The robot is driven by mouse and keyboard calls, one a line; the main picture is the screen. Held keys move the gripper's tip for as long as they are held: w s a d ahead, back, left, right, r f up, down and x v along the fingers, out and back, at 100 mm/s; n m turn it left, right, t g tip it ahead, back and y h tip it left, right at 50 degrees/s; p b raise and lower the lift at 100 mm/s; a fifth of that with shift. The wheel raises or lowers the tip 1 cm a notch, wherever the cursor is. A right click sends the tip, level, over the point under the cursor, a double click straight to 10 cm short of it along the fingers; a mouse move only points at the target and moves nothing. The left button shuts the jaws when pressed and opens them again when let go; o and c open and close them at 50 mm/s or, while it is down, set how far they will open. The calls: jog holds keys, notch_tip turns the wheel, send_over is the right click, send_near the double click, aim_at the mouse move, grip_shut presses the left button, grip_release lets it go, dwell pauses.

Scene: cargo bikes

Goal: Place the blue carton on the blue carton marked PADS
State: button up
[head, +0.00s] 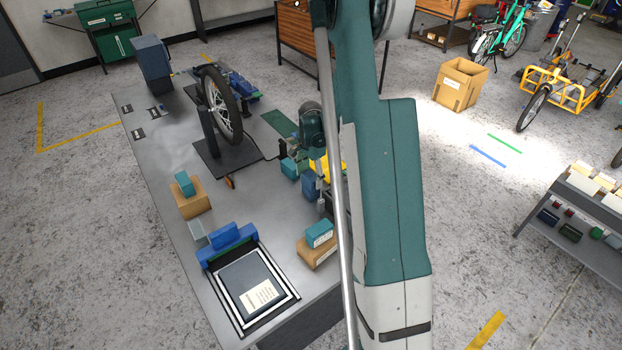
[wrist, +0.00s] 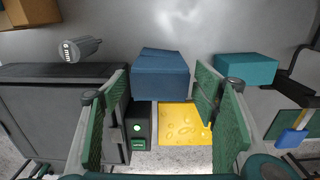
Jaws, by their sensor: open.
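A blue carton (wrist: 160,75) lies at the centre of the wrist view; it looks to be the blue one (head: 309,187) beside my arm in the head view. My gripper (wrist: 165,98) is open, with its green-padded fingers apart and nothing held between them. The blue carton is ahead of the fingers, roughly in line with the gap. A teal carton (wrist: 246,68) lies to its right. In the head view a teal carton with a white label (head: 319,234) sits on a brown box (head: 316,255). I cannot read PADS on any carton.
A yellow bumpy piece (wrist: 183,125) and a dark box with a green light (wrist: 138,126) lie below the blue carton in the wrist view. On the grey bench (head: 165,225), a wheel stand (head: 220,105), a framed tray (head: 250,290) and another teal carton (head: 185,183) stand left of my arm.

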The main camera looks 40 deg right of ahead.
aim_at(311, 176)
notch_tip(311, 176, up, 11)
jog(key=shift+b, duration=0.4)
jog(key=shift+f, duration=0.1)
dwell(0.4)
dwell(0.4)
jog(key=s+a+r+n+t, duration=0.2)
jog(key=s+a+r+n, duration=0.3)
jog(key=a+r, duration=0.5)
jog(key=s+a+r+n+t, duration=0.1)
jog(key=s+a+r+n, duration=0.4)
jog(key=a+r, duration=0.45)
jog(key=s+a+r+n+t, duration=0.1)
jog(key=s+a+n+t, duration=0.1)
jog(key=s+a+n, duration=0.2)
jog(key=s+a+r+n+t, duration=0.1)
jog(key=s+a+n, duration=0.3)
jog(key=s+a, duration=0.6)
jog(key=s+t, duration=0.1)
jog(key=s, duration=0.4)
jog(key=shift+r, duration=0.25)
